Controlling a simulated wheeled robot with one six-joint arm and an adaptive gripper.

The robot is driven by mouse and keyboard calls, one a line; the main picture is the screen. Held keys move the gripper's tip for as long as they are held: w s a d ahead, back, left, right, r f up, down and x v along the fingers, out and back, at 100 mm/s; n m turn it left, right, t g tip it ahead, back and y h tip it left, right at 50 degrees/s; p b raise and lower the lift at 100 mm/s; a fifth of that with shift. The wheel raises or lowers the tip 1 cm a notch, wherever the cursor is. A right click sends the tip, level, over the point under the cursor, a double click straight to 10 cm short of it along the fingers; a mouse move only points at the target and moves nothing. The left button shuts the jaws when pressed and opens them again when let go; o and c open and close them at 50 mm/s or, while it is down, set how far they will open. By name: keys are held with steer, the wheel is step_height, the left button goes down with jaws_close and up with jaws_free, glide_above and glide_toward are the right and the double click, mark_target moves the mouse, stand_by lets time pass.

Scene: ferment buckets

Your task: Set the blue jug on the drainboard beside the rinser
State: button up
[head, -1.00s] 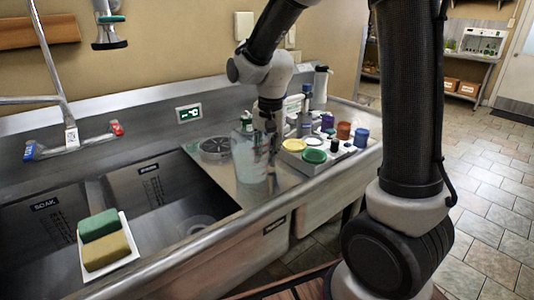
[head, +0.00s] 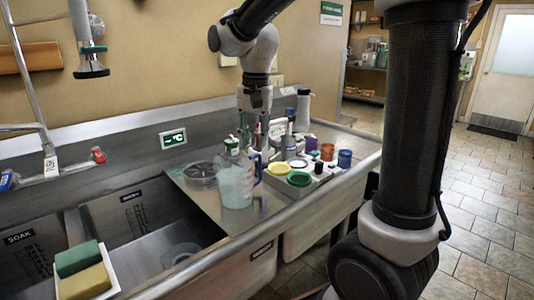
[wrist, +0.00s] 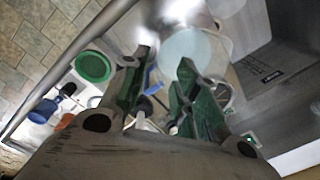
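The blue jug (head: 237,182) is a clear, pale-blue jug with a green cap and a blue handle on its right side. It stands upright on the steel drainboard (head: 215,212), just in front and to the right of the round rinser grate (head: 199,174). My gripper (head: 254,143) is above and behind the jug, pointing down. In the wrist view the green-padded fingers (wrist: 160,75) are spread apart with nothing clamped between them. The jug (wrist: 187,50) shows beyond the fingertips, clear of them, partly covered by the right finger.
A grey tray with yellow and green lids (head: 299,179) and several small tubs lies right of the jug. Bottles stand behind it. The sink basins (head: 150,225) open to the left, with a sponge dish (head: 115,285) at the front.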

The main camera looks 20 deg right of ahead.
steer(key=s+d+n+t, duration=0.2)
steer(key=s+d, duration=0.3)
steer(key=s, duration=0.5)
steer(key=s+d+n+t, duration=0.2)
steer(key=s+d+n, duration=0.3)
steer(key=s, duration=0.5)
steer(key=shift+d+r, duration=0.45)
steer(key=shift+d, duration=0.35)
